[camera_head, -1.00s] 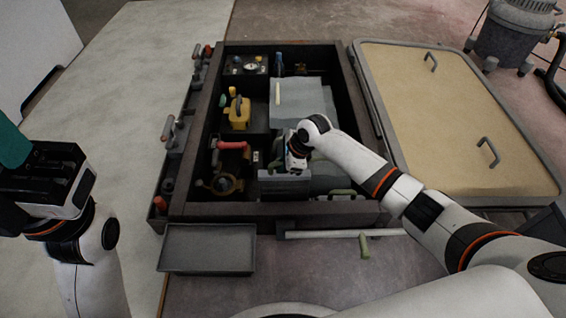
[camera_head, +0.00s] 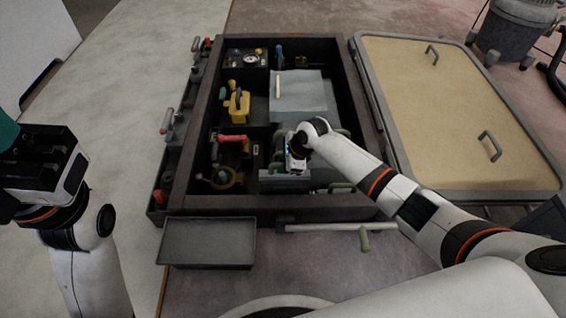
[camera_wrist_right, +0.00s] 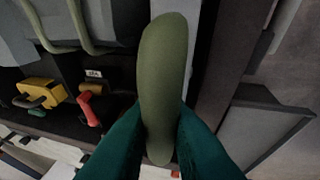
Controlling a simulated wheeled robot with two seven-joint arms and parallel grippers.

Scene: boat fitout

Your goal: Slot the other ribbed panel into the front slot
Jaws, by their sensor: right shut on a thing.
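My right gripper (camera_head: 292,168) is shut on a green handle (camera_wrist_right: 163,85), which stands between its teal fingers in the right wrist view. In the head view this gripper is low inside the dark open box, at its front middle. A grey panel edge (camera_head: 285,183) shows just below it; the gripper hides part of it, and I cannot tell whether it sits in the front slot. Another green handle (camera_head: 342,186) lies to its right near the front wall. My left gripper (camera_head: 14,150) is partly cut off at the left edge, away from the box; its opening is unclear.
The box's dark rim (camera_head: 240,203) surrounds compartments with a yellow part (camera_head: 238,106) and a red-handled part (camera_head: 234,139). A grey sheet (camera_head: 299,95) lies behind my gripper. An empty tray (camera_head: 208,243) is in front. A tan lid (camera_head: 440,110) lies at right.

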